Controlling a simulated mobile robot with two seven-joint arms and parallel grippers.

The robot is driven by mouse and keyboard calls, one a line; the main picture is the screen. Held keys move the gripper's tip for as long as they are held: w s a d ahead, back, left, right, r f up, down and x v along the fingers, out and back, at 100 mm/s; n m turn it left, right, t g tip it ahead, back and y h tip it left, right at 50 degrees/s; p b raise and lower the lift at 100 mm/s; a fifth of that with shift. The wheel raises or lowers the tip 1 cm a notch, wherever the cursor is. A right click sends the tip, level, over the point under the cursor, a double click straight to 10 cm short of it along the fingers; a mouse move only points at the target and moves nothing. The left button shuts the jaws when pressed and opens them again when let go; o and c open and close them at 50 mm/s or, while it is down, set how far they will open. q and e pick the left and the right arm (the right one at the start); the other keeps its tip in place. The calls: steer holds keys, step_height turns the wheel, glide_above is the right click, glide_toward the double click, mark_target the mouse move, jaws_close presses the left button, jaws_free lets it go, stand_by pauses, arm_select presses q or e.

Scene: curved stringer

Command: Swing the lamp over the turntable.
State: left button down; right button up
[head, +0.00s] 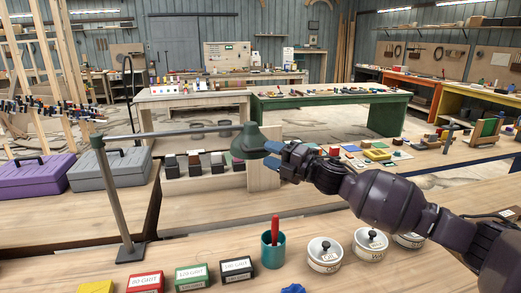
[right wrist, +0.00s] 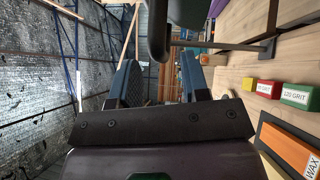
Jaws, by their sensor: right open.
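The lamp's grey-green shade (head: 255,141) hangs at the right end of a level arm (head: 175,133) in the head view. The arm comes from an upright post (head: 118,205) on a dark base (head: 131,254) at the bench's left. My right gripper (head: 271,155) is open at the right side of the shade, very close; I cannot tell whether they touch. The right wrist view shows its two blue fingers spread, with dark lamp parts (right wrist: 188,12) just beyond. I cannot make out a turntable in either view. My left gripper is out of view.
Coloured grit boxes (head: 191,277), a teal cup (head: 272,251) with a red-handled tool and white lidded jars (head: 324,256) line the front bench. A wooden rack of dark blocks (head: 205,182) stands behind the shade. Purple (head: 35,178) and grey (head: 108,169) toolboxes are at left.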

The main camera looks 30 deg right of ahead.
mark_target(260, 150)
steer(key=shift+x, duration=1.85)
jaws_close()
